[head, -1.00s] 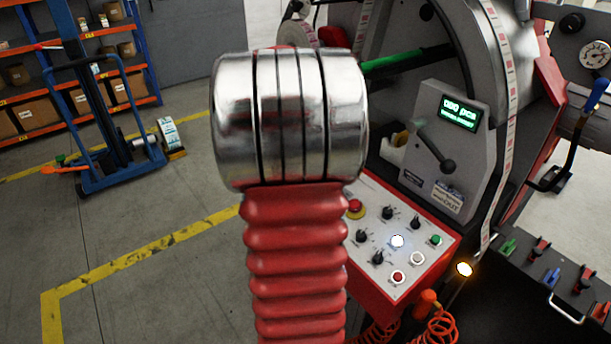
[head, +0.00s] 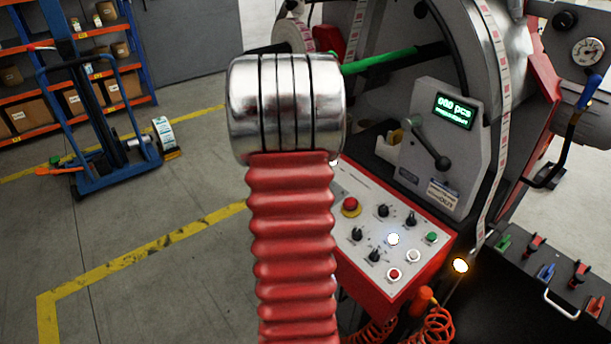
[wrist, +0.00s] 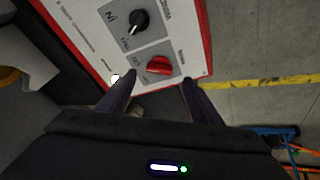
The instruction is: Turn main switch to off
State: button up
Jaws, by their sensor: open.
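A red rotary knob (wrist: 158,66), which looks like the main switch, sits on a grey plate on the white control panel (wrist: 82,14) in the wrist view. Its lettering is too blurred to read. My gripper (wrist: 159,76) is open and empty, with its two dark fingertips on either side of the knob, close to it. I cannot tell whether they touch it. A black rotary knob (wrist: 138,21) sits on another grey plate beyond it. In the head view my arm hides the gripper and the red knob.
The red-sided control box (head: 425,272) carries a red emergency button (head: 351,205), several black selectors and lit buttons. A display (head: 455,110) and a lever (head: 428,150) stand above it. Orange coiled hoses (head: 428,325) hang below. Open floor lies left; a blue lift cart (head: 110,160) stands there.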

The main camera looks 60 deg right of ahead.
jog(key=shift+x, duration=2.45)
jog(key=shift+a, duration=0.1)
jog(key=c, duration=1.1)
